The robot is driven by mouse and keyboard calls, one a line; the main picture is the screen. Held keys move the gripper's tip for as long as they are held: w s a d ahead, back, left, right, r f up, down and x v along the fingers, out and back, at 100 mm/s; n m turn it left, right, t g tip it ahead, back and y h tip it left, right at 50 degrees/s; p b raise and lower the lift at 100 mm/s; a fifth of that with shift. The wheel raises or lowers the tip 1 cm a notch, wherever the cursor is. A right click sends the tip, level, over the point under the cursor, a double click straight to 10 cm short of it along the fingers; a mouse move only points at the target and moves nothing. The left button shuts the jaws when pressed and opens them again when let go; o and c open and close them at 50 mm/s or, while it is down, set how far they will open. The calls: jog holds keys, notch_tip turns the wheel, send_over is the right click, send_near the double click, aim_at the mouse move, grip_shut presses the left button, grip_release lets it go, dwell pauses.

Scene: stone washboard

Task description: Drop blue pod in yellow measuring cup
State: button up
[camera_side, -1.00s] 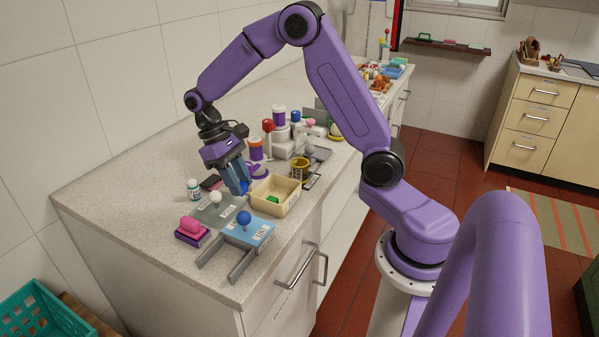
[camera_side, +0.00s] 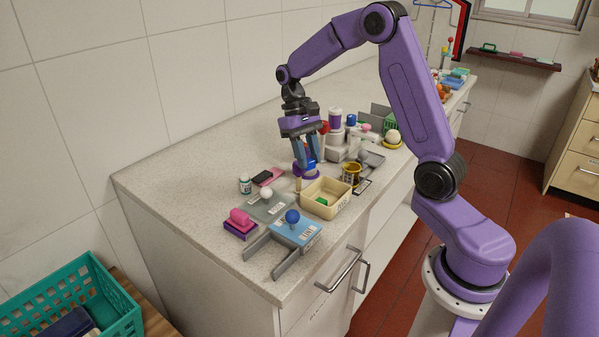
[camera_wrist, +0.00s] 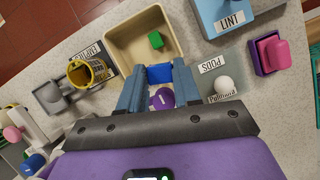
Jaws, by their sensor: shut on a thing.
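My gripper (camera_side: 307,165) is shut on the blue pod (camera_wrist: 159,73), which sits between the fingertips in the wrist view. In the side view the blue pod (camera_side: 310,162) shows low between the fingers, behind the cream tray. The yellow measuring cup (camera_side: 350,172) stands upright to the right of the gripper, beside the tray. In the wrist view the cup (camera_wrist: 80,73) is left of the fingers, with its opening visible and a label reading EMPTIES near it. The gripper is apart from the cup.
The cream tray (camera_side: 305,197) holds a green block (camera_side: 321,201). A purple round thing (camera_wrist: 162,98) lies below the gripper. A grey PODS plate with a white ball (camera_side: 266,193) and a blue LINT piece (camera_side: 290,235) are at the front left. Jars and bottles crowd the back right.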

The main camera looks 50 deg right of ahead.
jog(key=s+d+r+m+t+y, duration=0.1)
jog(key=s+d+r+m, duration=0.15)
jog(key=d, duration=0.45)
jog(key=s+d+r+m+y, duration=0.1)
jog(key=s+d+r+m, duration=0.15)
jog(key=d, duration=0.45)
jog(key=shift+m, duration=0.4)
jog(key=shift+s+d+f, duration=0.1)
jog(key=shift+f, duration=4.55)
jog(key=o, duration=1.1)
jog(key=shift+r, duration=0.1)
notch_tip(320, 180, up, 7)
jog(key=shift+f, duration=0.1)
